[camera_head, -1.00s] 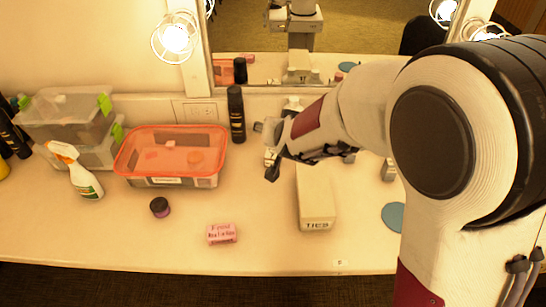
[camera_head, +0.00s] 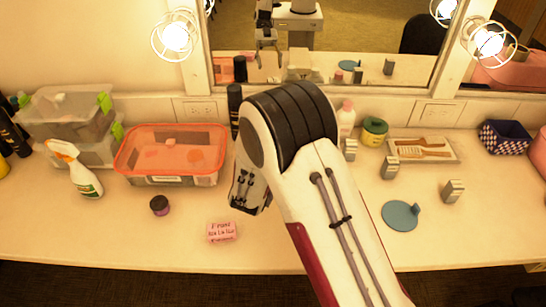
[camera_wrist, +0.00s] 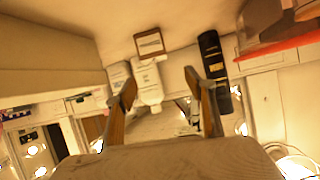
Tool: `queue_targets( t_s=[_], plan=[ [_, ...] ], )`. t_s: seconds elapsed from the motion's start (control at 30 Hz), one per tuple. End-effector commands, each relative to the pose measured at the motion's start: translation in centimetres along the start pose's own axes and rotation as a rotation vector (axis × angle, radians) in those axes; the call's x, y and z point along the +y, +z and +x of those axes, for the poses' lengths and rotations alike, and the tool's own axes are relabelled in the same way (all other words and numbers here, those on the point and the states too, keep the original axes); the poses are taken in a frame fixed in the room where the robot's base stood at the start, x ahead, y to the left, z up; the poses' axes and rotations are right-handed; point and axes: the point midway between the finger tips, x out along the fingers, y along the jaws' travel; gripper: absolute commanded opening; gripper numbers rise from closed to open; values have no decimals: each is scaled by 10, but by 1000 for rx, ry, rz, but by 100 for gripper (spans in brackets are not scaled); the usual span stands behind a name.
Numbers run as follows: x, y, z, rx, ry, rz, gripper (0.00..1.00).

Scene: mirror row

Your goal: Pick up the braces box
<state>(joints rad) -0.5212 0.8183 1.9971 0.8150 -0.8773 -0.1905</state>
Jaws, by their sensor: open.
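No box reading as braces can be picked out for certain. A white bottle (camera_wrist: 148,85) shows beyond and between the fingers. In the head view my arm covers the middle of the counter and hides the fingertips.
A black can (camera_wrist: 213,70) stands beside the right finger in the wrist view. In the head view, an orange-rimmed tub (camera_head: 170,180), spray bottle (camera_head: 78,175), pink box (camera_head: 221,231) and dark jar (camera_head: 159,206) are left. A blue mirror (camera_head: 401,215) and grey blocks are right.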

Motion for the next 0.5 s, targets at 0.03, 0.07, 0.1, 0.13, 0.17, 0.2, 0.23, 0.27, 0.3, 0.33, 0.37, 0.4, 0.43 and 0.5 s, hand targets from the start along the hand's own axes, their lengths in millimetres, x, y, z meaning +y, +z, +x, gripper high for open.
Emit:
queue_targets(
  t_s=[0.03, 0.07, 0.1, 0.13, 0.17, 0.2, 0.23, 0.27, 0.3, 0.33, 0.37, 0.4, 0.43, 0.5],
  plan=[
    [0, 10, 3, 10, 13, -11, 54],
    [1, 13, 5, 17, 21, -15, 54],
    [2, 18, 6, 26, 29, -21, 54],
    [2, 21, 7, 33, 35, -26, 54],
    [3, 24, 8, 38, 41, -29, 54],
    [4, 26, 9, 45, 48, -33, 54],
    [4, 28, 10, 49, 52, -36, 54],
    [4, 30, 10, 52, 56, -38, 54],
    [5, 31, 11, 56, 59, -40, 54],
    [5, 32, 11, 59, 61, -41, 54],
    [5, 32, 11, 61, 62, -42, 54],
    [5, 33, 11, 62, 63, -43, 54],
    [5, 33, 11, 63, 64, -43, 54],
    [6, 33, 11, 63, 64, -43, 54]
  ],
)
